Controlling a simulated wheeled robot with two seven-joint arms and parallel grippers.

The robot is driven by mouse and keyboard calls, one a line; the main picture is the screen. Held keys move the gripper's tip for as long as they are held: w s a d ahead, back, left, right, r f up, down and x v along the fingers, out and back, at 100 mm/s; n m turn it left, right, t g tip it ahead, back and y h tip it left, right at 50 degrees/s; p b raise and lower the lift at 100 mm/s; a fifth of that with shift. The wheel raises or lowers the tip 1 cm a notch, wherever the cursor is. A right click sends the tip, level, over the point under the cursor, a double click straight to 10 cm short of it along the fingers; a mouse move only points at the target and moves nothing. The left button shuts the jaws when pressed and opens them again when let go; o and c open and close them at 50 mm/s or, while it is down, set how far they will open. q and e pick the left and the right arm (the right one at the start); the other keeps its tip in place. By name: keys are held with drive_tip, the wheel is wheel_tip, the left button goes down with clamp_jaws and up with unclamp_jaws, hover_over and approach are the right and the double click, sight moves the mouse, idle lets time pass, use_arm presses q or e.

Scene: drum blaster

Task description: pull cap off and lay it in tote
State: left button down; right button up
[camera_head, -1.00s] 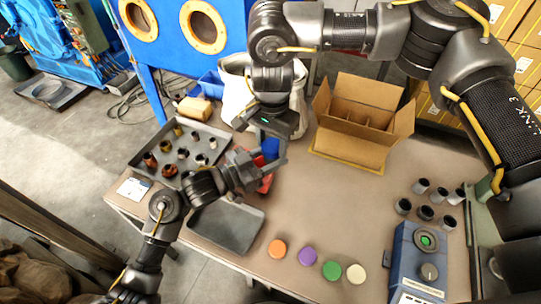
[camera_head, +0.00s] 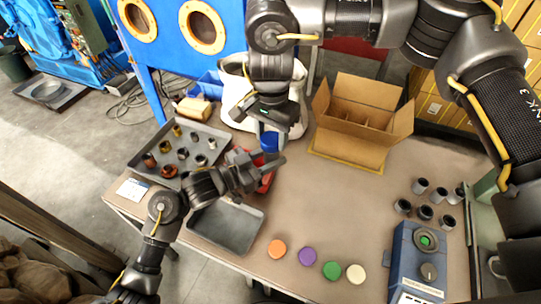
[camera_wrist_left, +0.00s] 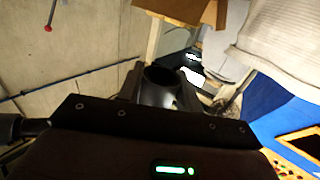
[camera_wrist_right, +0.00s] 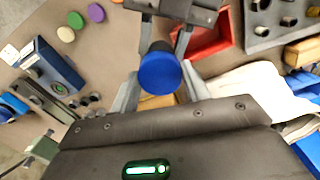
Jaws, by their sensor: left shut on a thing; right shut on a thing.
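A blue cap (camera_head: 269,143) is between the fingers of my right gripper (camera_head: 270,136), which is shut on it above the table. The right wrist view shows the cap's round face (camera_wrist_right: 160,74) close up. A dark hollow cylinder (camera_wrist_left: 158,87) is held in my left gripper (camera_head: 264,168), just below the cap. In the right wrist view the cylinder (camera_wrist_right: 160,47) shows behind the cap; whether they touch I cannot tell. A red open bin (camera_wrist_right: 210,35) lies beyond the grippers and is mostly hidden in the head view. An empty grey tray (camera_head: 249,244) lies at the table's front left.
A larger tray (camera_head: 140,165) of several fittings stands at left. Coloured discs (camera_head: 307,256) line the front edge. An open cardboard box (camera_head: 350,157) stands at the back. Several dark cylinders (camera_head: 425,212) and a blue device (camera_head: 408,262) are at right. The middle table is clear.

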sight(271, 138)
use_arm(q)
drive_tip(key=shift+r, duration=0.1)
use_arm(e)
drive_tip(key=shift+r, duration=3.05)
